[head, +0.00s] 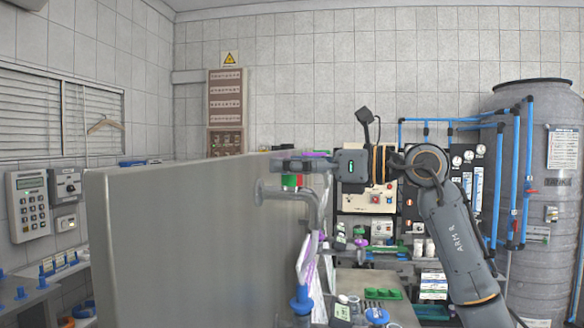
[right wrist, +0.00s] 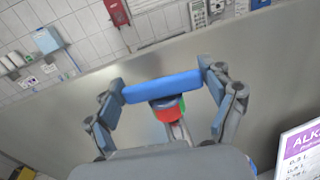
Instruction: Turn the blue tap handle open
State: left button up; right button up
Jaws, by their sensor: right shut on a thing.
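The blue tap handle (right wrist: 160,88) is a flat bar lying roughly across the right wrist view. A collar (right wrist: 167,108) with red and green parts shows right under it. My right gripper (right wrist: 164,85) has one finger at each end of the bar and is shut on it. In the head view my right gripper (head: 290,163) reaches in from the right over the grey tap pipe (head: 310,200), beside a large grey panel. There it hides most of the handle, and the red and green collar (head: 291,181) shows below the fingers. My left gripper is not in view.
The tall grey panel (head: 190,235) stands close on the left of the tap. A white sign with a purple band (right wrist: 300,155) stands near the gripper. Behind are a bench with a green tray (head: 383,294), gauges, blue pipes and a grey tank (head: 535,120).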

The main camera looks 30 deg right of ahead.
jog(key=m+t+h, duration=0.3)
jog(key=h, duration=0.1)
jog(key=shift+a+h, duration=0.1)
jog(key=shift+h, duration=0.2)
jog(key=m+h+b, duration=0.1)
jog(key=m+h, duration=0.1)
jog(key=h, duration=0.1)
jog(key=m+t+h+b, duration=0.1)
jog(key=m+h, duration=0.2)
jog(key=shift+f+t+h, duration=0.1)
jog(key=shift+t+h, duration=0.2)
jog(key=shift+h, duration=0.1)
jog(key=m+g+h+b, duration=0.1)
jog(key=m+h+b, duration=0.2)
jog(key=h, duration=0.3)
jog(key=shift+m+h, duration=0.4)
jog(key=shift+m, duration=0.3)
jog(key=shift+m+g+h+b, duration=1.3)
jog(key=shift+m+h+b, duration=0.5)
jog(key=shift+h, duration=0.5)
jog(key=shift+d, duration=0.25)
jog(key=shift+h, duration=0.3)
jog(key=o, duration=1)
jog(key=shift+c, duration=0.2)
jog(key=shift+o, duration=0.4)
jog(key=shift+d, duration=0.25)
